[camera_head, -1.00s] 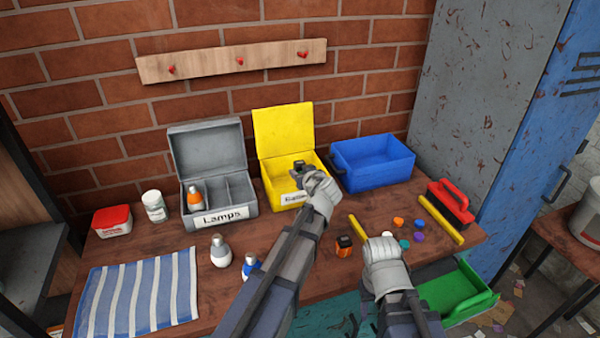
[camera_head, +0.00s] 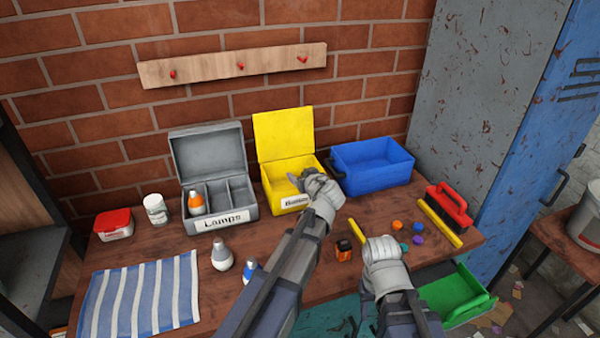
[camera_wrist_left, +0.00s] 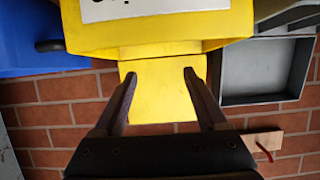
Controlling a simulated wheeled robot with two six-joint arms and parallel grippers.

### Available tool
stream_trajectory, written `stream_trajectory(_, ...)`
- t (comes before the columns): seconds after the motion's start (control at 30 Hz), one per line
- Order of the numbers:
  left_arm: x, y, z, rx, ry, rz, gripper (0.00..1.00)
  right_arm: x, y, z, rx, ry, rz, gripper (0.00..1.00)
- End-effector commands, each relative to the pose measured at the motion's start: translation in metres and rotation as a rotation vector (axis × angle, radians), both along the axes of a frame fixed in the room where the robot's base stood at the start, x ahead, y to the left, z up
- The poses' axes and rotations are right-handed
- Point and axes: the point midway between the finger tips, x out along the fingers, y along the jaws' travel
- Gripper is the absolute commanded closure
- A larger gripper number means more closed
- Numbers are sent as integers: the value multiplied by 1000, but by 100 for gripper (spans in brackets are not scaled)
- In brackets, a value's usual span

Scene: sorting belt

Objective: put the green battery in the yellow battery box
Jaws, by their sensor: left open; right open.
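The yellow battery box (camera_head: 280,190) stands open with its lid (camera_head: 284,133) up against the wall. My left gripper (camera_head: 305,174) is at the box's right front side, open. In the left wrist view the gripper (camera_wrist_left: 160,75) has nothing between its fingers, with the yellow box (camera_wrist_left: 90,35) and its lid (camera_wrist_left: 160,90) beyond. I cannot see a green battery; most of the box's inside is hidden.
The grey Lamps box (camera_head: 225,224) with an orange-topped lamp is left of the yellow box. A blue bin (camera_head: 375,178) stands to its right. Bulbs, small coloured discs, a red brush (camera_head: 450,205) and a striped cloth (camera_head: 140,295) lie around. A green bin (camera_head: 458,300) is lower right.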

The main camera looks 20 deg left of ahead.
Motion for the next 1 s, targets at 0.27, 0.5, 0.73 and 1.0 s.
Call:
stream_trajectory(0.27, -51, -32, 27, 1, 1, -3, 25, 0, 0, 27, 0, 0, 0, 50)
stream_trajectory(0.5, -74, -49, 38, 2, 0, -2, 25, 0, 0, 38, 0, 0, -1, 50)
stream_trajectory(0.73, -80, -53, 40, 1, -1, 0, 25, 0, 0, 39, 0, 0, -1, 50)
stream_trajectory(1.0, -89, -53, 31, 4, 53, 1, 25, 0, 0, 39, 0, 0, -1, 50)
